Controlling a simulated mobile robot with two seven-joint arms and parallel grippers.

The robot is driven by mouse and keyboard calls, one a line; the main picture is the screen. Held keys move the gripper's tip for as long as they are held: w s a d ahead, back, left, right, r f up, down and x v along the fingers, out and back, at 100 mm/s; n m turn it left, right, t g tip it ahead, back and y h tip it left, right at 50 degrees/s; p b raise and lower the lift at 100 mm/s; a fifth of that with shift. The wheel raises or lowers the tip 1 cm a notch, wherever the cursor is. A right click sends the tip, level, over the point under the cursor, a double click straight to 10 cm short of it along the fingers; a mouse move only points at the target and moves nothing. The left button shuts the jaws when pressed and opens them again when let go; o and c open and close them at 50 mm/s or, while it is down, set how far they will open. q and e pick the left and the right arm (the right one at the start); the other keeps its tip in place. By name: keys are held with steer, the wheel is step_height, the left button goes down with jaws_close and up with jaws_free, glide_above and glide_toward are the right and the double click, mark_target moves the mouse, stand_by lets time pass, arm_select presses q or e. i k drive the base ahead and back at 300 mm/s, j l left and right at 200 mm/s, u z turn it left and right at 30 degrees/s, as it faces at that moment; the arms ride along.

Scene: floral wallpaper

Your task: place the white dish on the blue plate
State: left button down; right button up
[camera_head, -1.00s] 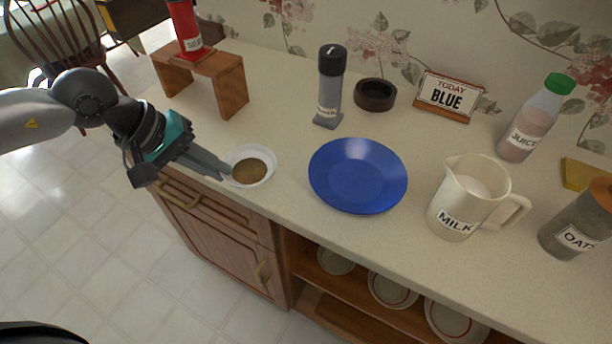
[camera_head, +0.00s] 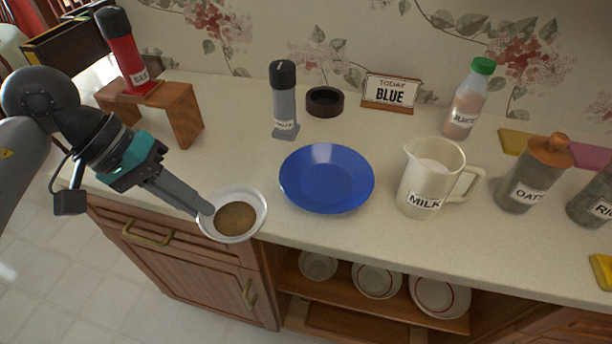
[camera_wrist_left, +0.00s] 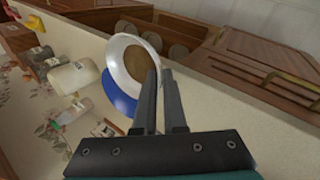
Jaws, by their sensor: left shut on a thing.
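The white dish (camera_head: 260,207) holds something brown and is gripped at its left rim in the head view. My left gripper (camera_head: 207,209) is shut on that rim. The dish appears raised and slightly tilted near the counter's front edge, to the left of the blue plate. The blue plate (camera_head: 327,179) lies empty on the counter. In the left wrist view the dish (camera_wrist_left: 117,50) is at the fingertips (camera_wrist_left: 158,75) and covers part of the blue plate (camera_wrist_left: 118,101). My right gripper is not in view.
A milk jug (camera_head: 416,180) stands right of the plate. Behind the plate are a grey shaker (camera_head: 284,105), a dark ring-shaped bowl (camera_head: 324,103) and a sign reading BLUE (camera_head: 390,92). A wooden stand (camera_head: 183,112) bears a red bottle (camera_head: 124,58) at the left.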

mark_target(326, 182)
steer(key=i+j+z, duration=0.2)
steer(key=j, duration=0.45)
steer(key=j+z, duration=0.15)
steer(key=j, duration=0.55)
steer(key=z, duration=1.3)
